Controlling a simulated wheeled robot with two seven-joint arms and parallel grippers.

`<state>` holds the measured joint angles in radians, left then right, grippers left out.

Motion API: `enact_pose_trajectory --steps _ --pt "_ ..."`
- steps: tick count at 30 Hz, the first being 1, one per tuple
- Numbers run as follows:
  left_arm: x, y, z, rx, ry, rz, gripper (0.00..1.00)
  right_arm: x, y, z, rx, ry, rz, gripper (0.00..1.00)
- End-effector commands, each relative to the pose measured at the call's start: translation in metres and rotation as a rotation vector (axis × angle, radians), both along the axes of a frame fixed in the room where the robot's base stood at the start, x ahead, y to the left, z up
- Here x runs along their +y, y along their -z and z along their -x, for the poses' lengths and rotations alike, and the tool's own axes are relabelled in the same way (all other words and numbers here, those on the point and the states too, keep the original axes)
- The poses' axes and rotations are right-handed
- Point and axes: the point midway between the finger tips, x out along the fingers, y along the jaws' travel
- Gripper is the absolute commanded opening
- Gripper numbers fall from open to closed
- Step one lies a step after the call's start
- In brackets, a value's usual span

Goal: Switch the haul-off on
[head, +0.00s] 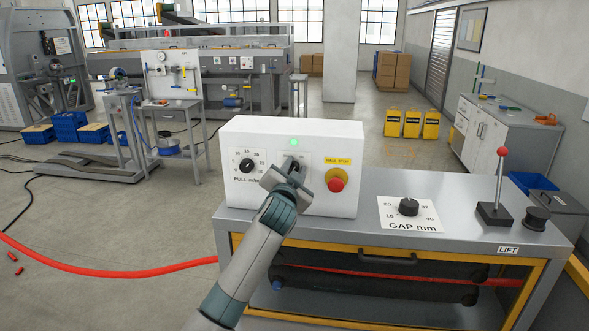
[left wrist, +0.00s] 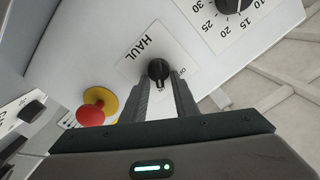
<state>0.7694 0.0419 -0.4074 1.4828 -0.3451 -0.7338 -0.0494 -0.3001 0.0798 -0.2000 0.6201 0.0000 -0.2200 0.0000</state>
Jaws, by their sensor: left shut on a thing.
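The white control box (head: 235,140) stands on the grey haul-off machine (head: 390,185). The black HAUL switch knob (head: 294,164) is in the middle of its front face, mostly behind my gripper. The knob also shows in the left wrist view (left wrist: 158,69) on a white plate marked HAUL. My left gripper (head: 289,171) has its two fingers on either side of the knob, shut on it. A green lamp (head: 294,142) above the switch looks lit. The knob's exact setting is hard to read. My right gripper is not in view.
A red emergency stop button (head: 336,183) on a yellow base sits just right of the switch. A PULL dial (head: 247,165) is to its left. A GAP dial (head: 408,207) and a red-knobbed lever (head: 500,165) stand on the machine top. A red conduit (head: 120,273) enters from the left.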

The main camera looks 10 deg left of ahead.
Motion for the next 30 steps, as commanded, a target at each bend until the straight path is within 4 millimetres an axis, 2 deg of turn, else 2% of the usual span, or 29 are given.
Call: enact_pose_trajectory --steps 3,4,6,20,26,30 --pt "0.000 0.001 0.000 0.002 0.000 -0.001 0.04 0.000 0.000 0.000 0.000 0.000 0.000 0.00" --pt "0.000 0.001 0.000 0.002 0.000 0.000 0.34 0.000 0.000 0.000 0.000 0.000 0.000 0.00" --pt "0.000 0.001 0.000 0.002 0.000 0.000 0.45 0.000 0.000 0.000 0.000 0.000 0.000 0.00" --pt "0.000 0.001 0.004 -0.001 0.001 0.001 0.45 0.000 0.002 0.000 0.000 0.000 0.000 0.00" --pt "0.000 0.003 0.019 0.000 0.000 0.001 0.45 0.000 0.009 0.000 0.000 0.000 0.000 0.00" --pt "0.001 0.003 0.037 -0.002 0.001 0.002 0.45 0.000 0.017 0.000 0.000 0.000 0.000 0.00"
